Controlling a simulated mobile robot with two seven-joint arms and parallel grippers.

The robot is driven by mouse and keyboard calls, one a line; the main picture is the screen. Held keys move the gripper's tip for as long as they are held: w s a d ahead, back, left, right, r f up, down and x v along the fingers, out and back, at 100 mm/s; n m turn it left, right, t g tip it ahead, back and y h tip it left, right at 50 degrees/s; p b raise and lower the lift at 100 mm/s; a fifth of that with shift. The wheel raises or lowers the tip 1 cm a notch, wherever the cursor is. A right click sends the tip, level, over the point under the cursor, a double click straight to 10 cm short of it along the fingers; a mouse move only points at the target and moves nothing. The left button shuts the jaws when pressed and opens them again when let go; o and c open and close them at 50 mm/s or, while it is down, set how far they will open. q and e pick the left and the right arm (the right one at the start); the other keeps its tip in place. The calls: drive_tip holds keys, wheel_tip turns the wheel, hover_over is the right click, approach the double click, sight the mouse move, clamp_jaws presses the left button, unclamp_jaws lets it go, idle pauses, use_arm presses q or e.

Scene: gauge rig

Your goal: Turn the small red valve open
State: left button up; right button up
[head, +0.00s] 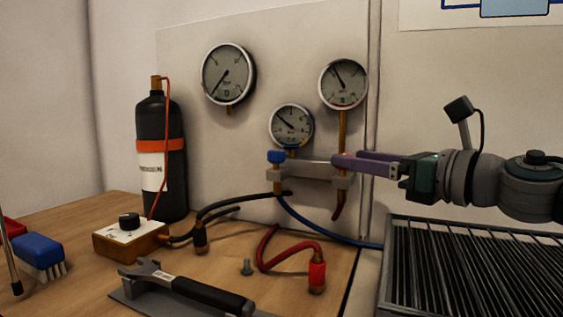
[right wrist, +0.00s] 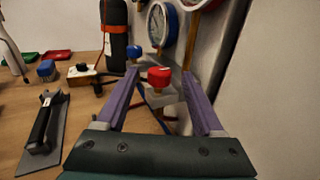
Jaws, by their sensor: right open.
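The small red valve (right wrist: 159,76) is a round red knob on the grey manifold (head: 312,169). In the right wrist view it stands between the two purple fingers, with a gap on each side. In the head view the fingers hide most or all of it. My right gripper (head: 346,159) is open and reaches in from the right at the manifold's right end. A blue valve knob (head: 276,157) tops the manifold's left end; it also shows in the right wrist view (right wrist: 134,52). My left gripper is not in view.
Several gauges, one a large gauge (head: 228,74), hang on the panel. A ribbed rack (head: 480,265) lies below my right arm.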

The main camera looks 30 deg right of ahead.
drive_tip(key=v, duration=0.8)
drive_tip(key=shift+s+b, duration=0.1)
drive_tip(key=shift+b, duration=0.2)
drive_tip(key=shift+r, duration=0.1)
wheel_tip(320, 180, up, 5)
drive_tip(key=s+m+t+h+p, duration=0.1)
drive_tip(key=m+h+p, duration=0.5)
drive_tip(key=m, duration=0.5)
drive_tip(key=s+a+f+m+g+p, duration=0.1)
drive_tip(key=s+a+m+g+p, duration=0.1)
drive_tip(key=m, duration=0.5)
drive_tip(key=s+a+f+m+g+h+p, duration=0.1)
drive_tip(key=s+m+g+p, duration=0.3)
drive_tip(key=m+p, duration=0.3)
drive_tip(key=s+a+f+m+g+h+p, duration=0.1)
drive_tip(key=s+a+m+g+p, duration=0.1)
drive_tip(key=s+m+p, duration=0.3)
drive_tip(key=shift+s+a+f+m+g, duration=0.25)
drive_tip(key=shift+a+m+g, duration=0.1)
drive_tip(key=shift+m+g, duration=0.5)
drive_tip(key=s+a+r+m+g+y+p, duration=0.4)
drive_tip(key=s+a+p, duration=0.3)
drive_tip(key=s+a, duration=0.4)
wheel_tip(320, 180, up, 34)
drive_tip(key=w+m+g+p, duration=0.1)
drive_tip(key=p, duration=3.4)
drive_tip(key=shift+w+r, duration=0.2)
drive_tip(key=shift+w, duration=0.1)
